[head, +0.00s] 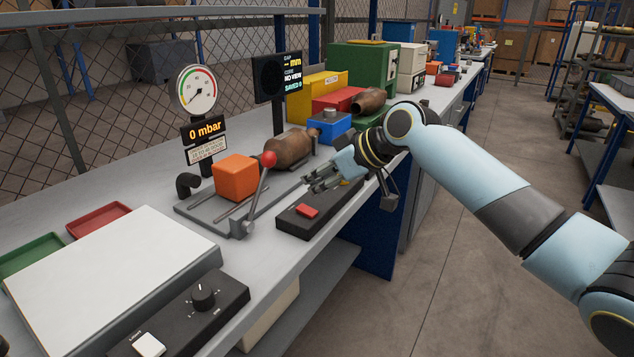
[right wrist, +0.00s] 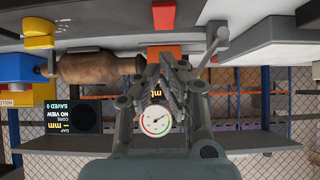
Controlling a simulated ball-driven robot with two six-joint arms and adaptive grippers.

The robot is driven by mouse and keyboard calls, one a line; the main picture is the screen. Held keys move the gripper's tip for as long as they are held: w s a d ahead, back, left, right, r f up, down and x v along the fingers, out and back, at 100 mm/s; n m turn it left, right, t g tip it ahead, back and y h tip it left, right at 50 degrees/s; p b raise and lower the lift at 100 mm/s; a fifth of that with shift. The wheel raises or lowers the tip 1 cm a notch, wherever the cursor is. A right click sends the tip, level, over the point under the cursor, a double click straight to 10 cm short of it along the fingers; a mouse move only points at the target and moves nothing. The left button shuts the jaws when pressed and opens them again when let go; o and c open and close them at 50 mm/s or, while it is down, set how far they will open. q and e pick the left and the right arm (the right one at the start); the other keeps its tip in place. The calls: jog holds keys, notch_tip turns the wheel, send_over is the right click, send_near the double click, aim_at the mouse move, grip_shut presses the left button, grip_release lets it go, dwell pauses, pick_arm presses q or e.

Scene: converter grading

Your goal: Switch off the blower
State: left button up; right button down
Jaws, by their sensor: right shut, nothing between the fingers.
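A dark box with a red rocker switch (head: 307,211) lies at the bench's front edge. The red switch also shows at the top of the upside-down right wrist view (right wrist: 163,14). My right gripper (head: 312,187) is shut and empty, just above and behind the switch in the head view; it looks apart from it. Its fingers show in the right wrist view (right wrist: 170,62). My left gripper is not in view.
A fixture with an orange block (head: 236,178), a red-knobbed lever (head: 268,160) and a brown converter body (head: 289,147) sits behind the switch box. A control box with a black knob (head: 203,296) is front left.

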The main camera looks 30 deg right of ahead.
pick_arm(q)
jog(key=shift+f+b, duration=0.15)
jog(key=shift+b, duration=0.4)
pick_arm(e)
jog(key=v, duration=1)
jog(key=shift+s+f, duration=0.15)
jog(key=shift+f, duration=0.05)
